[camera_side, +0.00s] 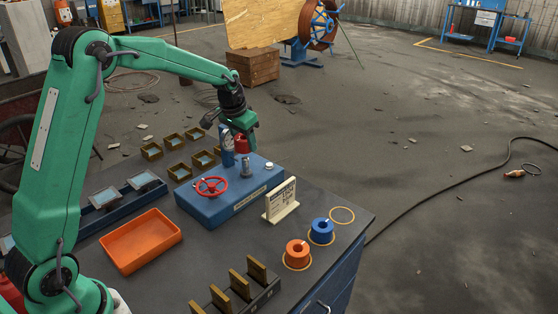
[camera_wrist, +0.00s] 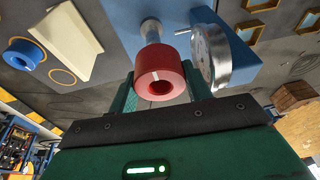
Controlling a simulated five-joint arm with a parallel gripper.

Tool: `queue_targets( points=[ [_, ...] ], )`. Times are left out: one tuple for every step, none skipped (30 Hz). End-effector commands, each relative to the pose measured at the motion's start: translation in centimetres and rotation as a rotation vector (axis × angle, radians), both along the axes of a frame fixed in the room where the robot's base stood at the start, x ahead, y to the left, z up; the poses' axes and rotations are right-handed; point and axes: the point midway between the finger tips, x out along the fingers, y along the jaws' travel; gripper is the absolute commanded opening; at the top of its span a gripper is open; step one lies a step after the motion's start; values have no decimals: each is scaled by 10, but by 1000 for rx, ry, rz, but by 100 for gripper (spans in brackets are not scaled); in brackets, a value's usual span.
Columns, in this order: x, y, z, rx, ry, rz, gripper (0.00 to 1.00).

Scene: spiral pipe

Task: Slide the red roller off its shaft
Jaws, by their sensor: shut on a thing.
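The red roller (camera_wrist: 160,70) is a thick ring with an open bore facing the wrist camera. My gripper (camera_wrist: 160,88) has a finger on each side of it and is shut on it. The silver shaft (camera_wrist: 151,31) rises from the blue base and lines up behind the roller. No shaft end shows in the near bore, and I cannot tell whether the roller is still around the shaft tip.
A round gauge (camera_wrist: 210,52) stands close beside the roller. A red handwheel (camera_side: 211,187) and a white sign (camera_side: 281,200) are nearby. An empty orange tray (camera_side: 140,240) lies at left. Orange (camera_side: 297,252) and blue (camera_side: 321,231) rings sit at right, near an empty yellow circle (camera_side: 342,215).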

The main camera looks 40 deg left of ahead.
Motion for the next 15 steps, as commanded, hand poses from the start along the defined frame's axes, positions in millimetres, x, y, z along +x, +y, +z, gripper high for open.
queue_targets(
  points=[
    [0, 0, 1, 0, -2, 0, 26],
    [0, 0, 1, 0, -2, 0, 26],
    [0, 0, 1, 0, -2, 0, 26],
    [0, 0, 1, 0, -2, 0, 26],
    [0, 0, 1, 0, -1, 0, 26],
    [0, 0, 1, 0, -1, 0, 26],
    [0, 0, 1, 0, -1, 0, 26],
    [0, 0, 1, 0, -1, 0, 26],
    [0, 0, 1, 0, -1, 0, 26],
    [0, 0, 1, 0, -1, 0, 26],
    [0, 0, 2, 0, -1, 0, 26],
    [0, 0, 2, 0, -1, 0, 26],
    [0, 0, 3, 0, -2, 0, 26],
    [0, 0, 4, 0, -2, 0, 26],
    [0, 0, 6, 0, -2, 0, 26]
  ],
)
